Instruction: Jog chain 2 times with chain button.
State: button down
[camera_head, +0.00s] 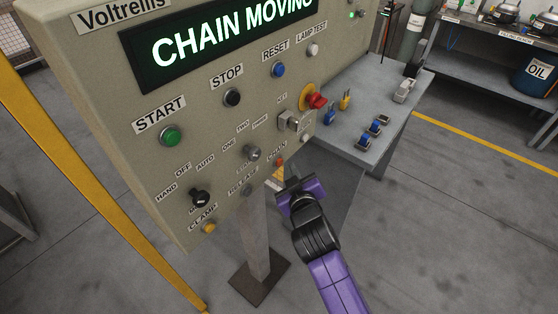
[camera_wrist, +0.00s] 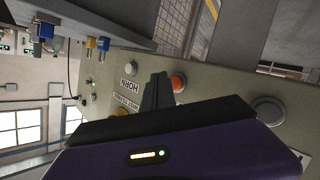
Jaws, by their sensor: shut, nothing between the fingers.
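The control panel (camera_head: 190,105) fills the left of the head view. Its display (camera_head: 215,45) is lit with the words CHAIN MOVING. The small orange chain button (camera_head: 280,162) is low on the panel, below its CHAIN label. My gripper (camera_head: 280,184) is at the panel's lower right edge, right by that button, and partly hides the area below it. In the wrist view my dark fingers (camera_wrist: 160,78) are together and empty. An orange button (camera_wrist: 178,82) shows just beside their tips. I cannot tell whether the fingers touch it.
The green start button (camera_head: 170,136), black stop button (camera_head: 232,97), blue reset button (camera_head: 279,69) and red knob (camera_head: 316,101) sit higher on the panel. A grey table (camera_head: 355,145) with small coloured parts adjoins the right. A yellow post (camera_head: 85,150) stands at left.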

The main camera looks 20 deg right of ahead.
jog(key=s+d+p, duration=0.3)
jog(key=s, duration=0.2)
jog(key=shift+d+p, duration=0.25)
jog(key=shift+p, duration=0.15)
dwell(0.8)
notch_tip(320, 180, up, 4)
jog(key=t, duration=0.2)
jog(key=s+r+m+y+b, duration=0.1)
jog(key=s+r+m, duration=0.1)
jog(key=s, duration=1.8)
jog(key=s+a+r+m+g, duration=0.1)
jog(key=s+r+m, duration=0.1)
jog(key=s, duration=1.8)
jog(key=shift+s+r+g+y+b, duration=0.3)
jog(key=shift+r+y+b, duration=0.1)
jog(key=shift+r, duration=0.1)
